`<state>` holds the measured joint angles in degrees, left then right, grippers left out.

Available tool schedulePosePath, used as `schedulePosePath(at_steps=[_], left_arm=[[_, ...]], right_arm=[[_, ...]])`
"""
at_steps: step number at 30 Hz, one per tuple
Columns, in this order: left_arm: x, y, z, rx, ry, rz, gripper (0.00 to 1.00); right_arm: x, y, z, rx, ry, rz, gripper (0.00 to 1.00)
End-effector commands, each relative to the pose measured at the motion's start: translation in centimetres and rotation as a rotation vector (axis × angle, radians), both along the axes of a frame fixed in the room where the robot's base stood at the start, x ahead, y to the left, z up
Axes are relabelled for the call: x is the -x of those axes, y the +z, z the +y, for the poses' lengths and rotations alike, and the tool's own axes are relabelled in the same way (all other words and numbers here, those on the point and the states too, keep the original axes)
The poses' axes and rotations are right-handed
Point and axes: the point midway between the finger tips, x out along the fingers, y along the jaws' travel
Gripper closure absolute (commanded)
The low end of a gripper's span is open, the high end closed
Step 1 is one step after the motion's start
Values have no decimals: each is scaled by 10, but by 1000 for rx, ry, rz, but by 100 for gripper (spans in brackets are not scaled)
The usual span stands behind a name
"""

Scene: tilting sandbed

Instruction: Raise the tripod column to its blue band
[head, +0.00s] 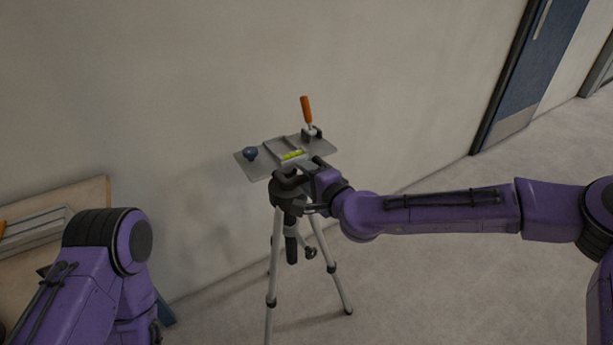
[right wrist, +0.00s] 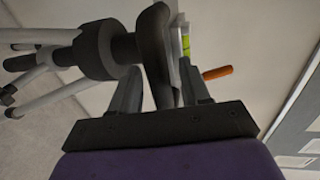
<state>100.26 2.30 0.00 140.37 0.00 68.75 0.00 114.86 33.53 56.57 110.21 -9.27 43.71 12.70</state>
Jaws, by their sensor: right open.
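The tripod (head: 272,262) stands upright on the floor with silver legs and a dark hub (head: 287,192). A grey plate (head: 262,168) with a yellow-green bubble level (head: 292,155) sits on top. An orange-handled lever (head: 306,110) and a dark blue knob (head: 250,153) are on the plate. My right gripper (head: 312,182) is just under the plate, at the tripod head. In the right wrist view its open fingers (right wrist: 160,78) stand on either side of the black head piece (right wrist: 155,50); contact is unclear. The blue band is not visible. My left gripper is out of view.
A wooden surface (head: 85,200) with a grey tray-like item (head: 35,232) is at the left. A plain wall (head: 200,80) stands behind the tripod, and a blue door (head: 535,70) is at the upper right. The floor (head: 400,290) right of the tripod is clear.

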Motion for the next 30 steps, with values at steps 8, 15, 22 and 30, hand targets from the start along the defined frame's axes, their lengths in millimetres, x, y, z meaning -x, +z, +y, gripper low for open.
schedulePosePath(at_steps=[8,15,22,30], left_arm=[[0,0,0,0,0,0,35],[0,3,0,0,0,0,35],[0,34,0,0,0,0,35],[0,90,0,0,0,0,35]], right_arm=[[0,0,0,0,0,0,96],[0,4,0,1,0,0,100],[0,49,0,-2,1,-10,100],[-1,131,0,-5,-2,-16,100]])
